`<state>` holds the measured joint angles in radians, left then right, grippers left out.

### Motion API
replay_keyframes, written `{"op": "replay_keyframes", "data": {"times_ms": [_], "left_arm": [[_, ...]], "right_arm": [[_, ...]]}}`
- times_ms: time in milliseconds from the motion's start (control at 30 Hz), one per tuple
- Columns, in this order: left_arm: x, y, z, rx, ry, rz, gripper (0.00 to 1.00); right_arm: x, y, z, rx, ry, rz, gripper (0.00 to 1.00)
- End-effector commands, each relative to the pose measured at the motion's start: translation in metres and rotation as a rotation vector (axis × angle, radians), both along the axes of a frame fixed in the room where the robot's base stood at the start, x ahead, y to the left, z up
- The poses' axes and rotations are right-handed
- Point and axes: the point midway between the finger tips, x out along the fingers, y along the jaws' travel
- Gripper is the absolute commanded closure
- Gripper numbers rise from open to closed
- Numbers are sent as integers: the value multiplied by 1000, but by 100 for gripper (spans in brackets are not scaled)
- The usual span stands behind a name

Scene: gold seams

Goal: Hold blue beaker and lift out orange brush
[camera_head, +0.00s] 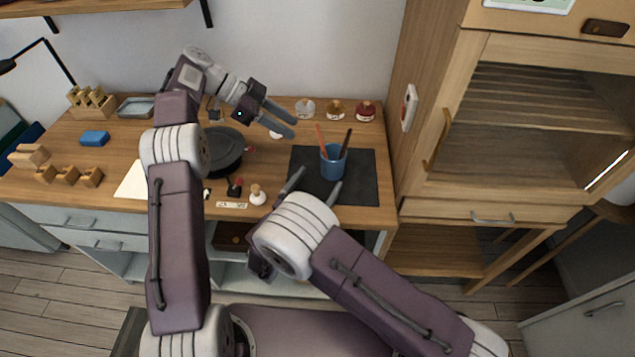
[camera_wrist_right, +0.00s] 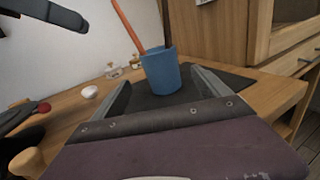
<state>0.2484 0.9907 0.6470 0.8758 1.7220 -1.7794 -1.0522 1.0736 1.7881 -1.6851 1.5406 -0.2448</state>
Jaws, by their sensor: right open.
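The blue beaker (camera_head: 333,165) stands upright on a dark mat (camera_head: 362,178) at the right of the workbench. The orange brush (camera_head: 321,139) and a dark stick-like tool (camera_head: 346,143) stand in it, tilted apart. My right gripper (camera_head: 315,186) is open and empty just in front of the beaker. In the right wrist view the beaker (camera_wrist_right: 161,72) appears ahead, between the spread fingers (camera_wrist_right: 160,92), and the orange brush (camera_wrist_right: 128,26) leans left. The brush's lower end is hidden inside. My left gripper (camera_head: 293,127) is open and empty, up and left of the beaker.
Small jars (camera_head: 335,110) stand along the back. A black round object (camera_head: 222,150), a small white-and-wood knob (camera_head: 257,195) and a blue block (camera_head: 94,138) lie left. A wooden cabinet (camera_head: 440,110) rises close to the right. The mat around the beaker is clear.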

Motion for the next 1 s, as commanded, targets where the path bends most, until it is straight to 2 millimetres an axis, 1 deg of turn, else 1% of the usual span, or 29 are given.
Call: {"op": "replay_keyframes", "data": {"times_ms": [67,167,400,500,600,733,933,967,1000], "left_arm": [[0,0,0,0,0,0,64],[0,0,0,0,0,0,64],[0,0,0,0,0,0,64],[0,0,0,0,0,0,64],[0,0,0,0,0,0,64],[0,0,0,0,0,0,64],[0,0,0,0,0,0,64],[0,0,0,0,0,0,64],[0,0,0,0,0,0,64]], "right_arm": [[1,0,0,-2,2,2,14],[9,-5,0,0,1,-3,14],[53,-25,0,1,1,-7,14],[68,-31,0,1,2,-5,14],[78,-35,0,0,1,-4,14],[83,-37,0,0,1,-4,14],[84,-37,0,1,2,-3,14],[84,-37,0,1,2,-3,19],[84,-37,0,1,2,-3,30]]}}
